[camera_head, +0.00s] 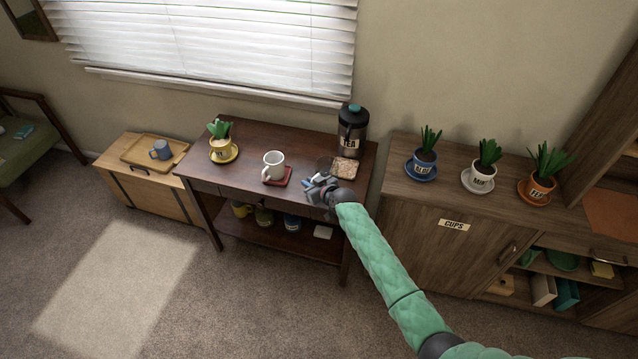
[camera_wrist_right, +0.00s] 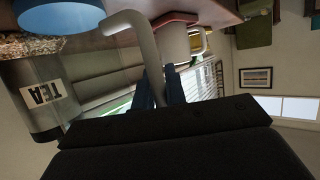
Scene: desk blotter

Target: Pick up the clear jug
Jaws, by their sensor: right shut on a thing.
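The clear jug (camera_head: 324,163) is on the dark wooden side table (camera_head: 250,135), right of the white mug and largely hidden by my right gripper (camera_head: 322,187). In the right wrist view, its grey curved handle (camera_wrist_right: 147,50) comes between my blue fingers (camera_wrist_right: 160,95), which are shut on it. The see-through body shows only faintly to the left of the handle. I cannot tell whether the jug touches the table. My left gripper is in neither view.
A white mug (camera_head: 273,165) on a red coaster stands left of the jug. A yellow potted plant (camera_head: 221,147) stands further left. A cabinet (camera_head: 435,245) bears several potted plants.

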